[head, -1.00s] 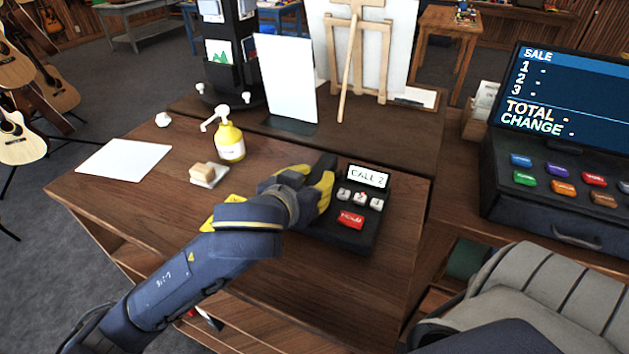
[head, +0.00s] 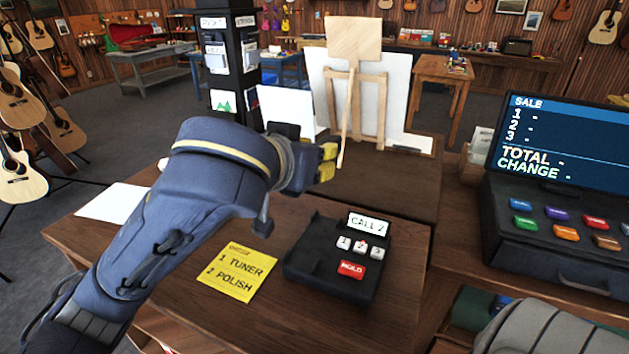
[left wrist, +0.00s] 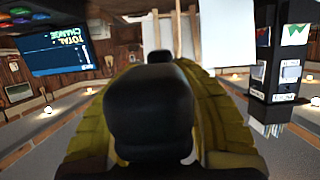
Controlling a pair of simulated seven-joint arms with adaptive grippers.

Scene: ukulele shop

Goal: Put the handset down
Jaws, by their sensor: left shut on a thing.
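The black handset (left wrist: 150,110) is held between the yellow fingers of my left gripper (head: 325,162). It fills the middle of the left wrist view, and in the head view the arm and fingers hide most of it. The gripper is shut on it and raised above the counter, behind the phone base. The black phone base (head: 330,278) sits on the counter with its left cradle side bare. Its small screen (head: 368,224) reads "CALL 2", above white number keys and a red HOLD key (head: 351,270). My right gripper is not in view.
A yellow note (head: 238,271) reading "1 TUNER 2 POLISH" lies left of the base. A white sheet (head: 113,203) lies at the counter's left. An easel (head: 352,90) and dark display rack (head: 235,60) stand behind. The cash register (head: 560,215) is at the right.

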